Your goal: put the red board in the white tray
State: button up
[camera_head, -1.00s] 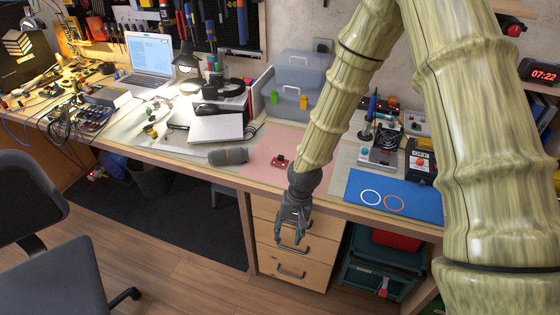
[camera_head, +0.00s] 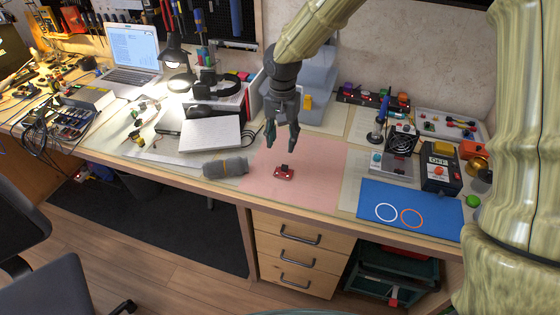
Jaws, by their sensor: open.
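The small red board (camera_head: 284,173) with a dark part on top lies on the pink mat (camera_head: 320,185) near the middle of the bench. My gripper (camera_head: 281,147) is open and empty. It points down above the red board, with a gap between fingertips and board. The white tray (camera_head: 450,126) is at the back right of the bench, and small coloured parts show on it.
A blue mat (camera_head: 440,213) with two rings lies at the front right. A black box with an orange button (camera_head: 440,170) and a fan (camera_head: 402,138) stand before the tray. A grey roll (camera_head: 226,167) lies left of the pink mat.

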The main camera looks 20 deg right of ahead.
send_over(284, 168)
jog(key=f, duration=0.5)
jog(key=shift+w+a+f, duration=0.15)
jog(key=shift+w+a, duration=0.2)
jog(key=shift+s+d+f, duration=0.1)
jog(key=shift+s+f, duration=0.05)
jog(key=shift+f, duration=0.2)
jog(key=shift+s+d+f+p, duration=0.15)
jog(key=shift+f+p, duration=0.1)
jog(key=shift+f, duration=0.9)
jog(key=shift+s+d+f+p, duration=0.1)
jog(key=shift+f+p, duration=0.1)
jog(key=shift+f, duration=0.95)
jog(key=shift+c, duration=0.2)
grip_shut()
